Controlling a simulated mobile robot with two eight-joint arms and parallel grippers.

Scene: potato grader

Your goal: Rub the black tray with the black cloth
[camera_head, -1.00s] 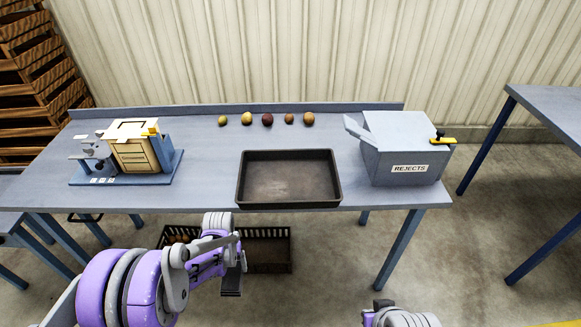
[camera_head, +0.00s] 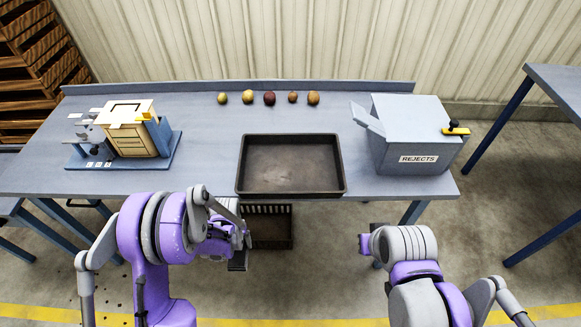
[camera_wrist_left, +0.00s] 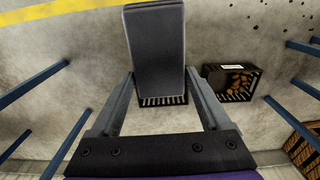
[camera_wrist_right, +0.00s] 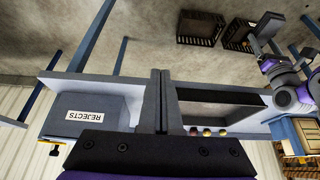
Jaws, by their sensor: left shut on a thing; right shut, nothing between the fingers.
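The black tray (camera_head: 291,165) lies empty on the front middle of the blue-grey table, and it also shows in the right wrist view (camera_wrist_right: 258,104). My left gripper (camera_head: 239,261) is in front of the table and below its top, apart from the tray. It is shut on a dark, flat, folded-looking piece, the black cloth (camera_wrist_left: 155,50), held between its fingers in the left wrist view. My right gripper (camera_wrist_right: 161,72) is shut and empty; in the head view its wrist is in front of the table, right of the tray, with the fingertips not clearly visible.
The grey rejects box (camera_head: 415,135) stands right of the tray. A small wooden grader (camera_head: 130,130) stands at left. Several potatoes (camera_head: 269,98) line the back of the table (camera_head: 205,140). A crate (camera_head: 270,228) sits on the floor under the front edge.

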